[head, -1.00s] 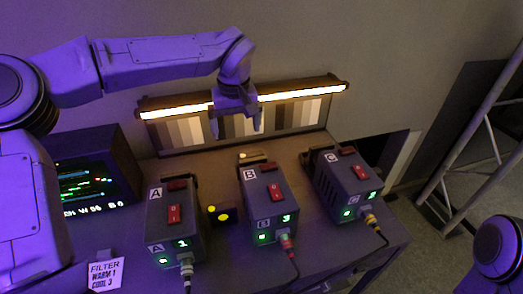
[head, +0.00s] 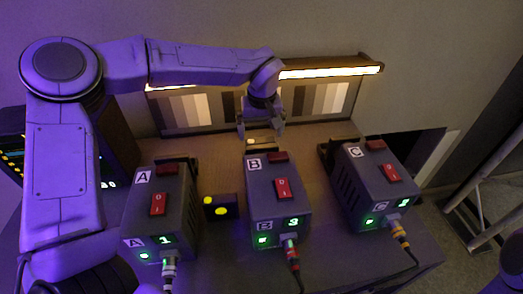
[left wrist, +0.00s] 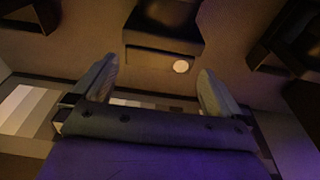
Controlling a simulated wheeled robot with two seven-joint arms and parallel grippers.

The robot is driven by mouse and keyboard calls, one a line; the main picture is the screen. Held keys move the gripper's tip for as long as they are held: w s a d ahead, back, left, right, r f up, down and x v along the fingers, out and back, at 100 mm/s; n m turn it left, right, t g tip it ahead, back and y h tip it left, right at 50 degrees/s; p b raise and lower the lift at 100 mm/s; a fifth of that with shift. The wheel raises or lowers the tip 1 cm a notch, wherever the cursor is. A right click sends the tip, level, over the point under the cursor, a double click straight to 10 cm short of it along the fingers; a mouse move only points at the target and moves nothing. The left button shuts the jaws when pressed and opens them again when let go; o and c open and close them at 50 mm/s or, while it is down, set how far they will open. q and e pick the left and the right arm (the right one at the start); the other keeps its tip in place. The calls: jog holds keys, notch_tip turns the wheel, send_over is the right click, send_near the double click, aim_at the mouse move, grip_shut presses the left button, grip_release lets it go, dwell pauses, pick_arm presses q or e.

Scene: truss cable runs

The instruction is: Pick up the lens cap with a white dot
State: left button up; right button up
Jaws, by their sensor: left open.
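My left gripper (head: 262,130) is open and empty, pointing down just behind box B (head: 259,213). Its spread fingers also show in the left wrist view (left wrist: 156,68). A small pale round spot (left wrist: 181,66) lies between and just beyond the fingertips in the left wrist view, at the edge of a dark block. A small pale spot also shows in the head view (head: 250,141), just below the gripper. The outline of a cap around it is too dark to tell. My right gripper is out of view.
Box A (head: 143,218) and box C (head: 360,188) stand either side of box B, with cables at their fronts. A small dark block with two yellow dots (head: 214,206) lies between A and B. A lit bar (head: 330,72) over grey-scale panels stands behind.

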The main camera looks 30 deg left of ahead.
aim_at(261, 140)
pick_arm(q)
jog(key=f, duration=0.3)
jog(key=shift+w+a+f, duration=0.15)
jog(key=shift+w, duration=0.1)
jog(key=c, duration=1.1)
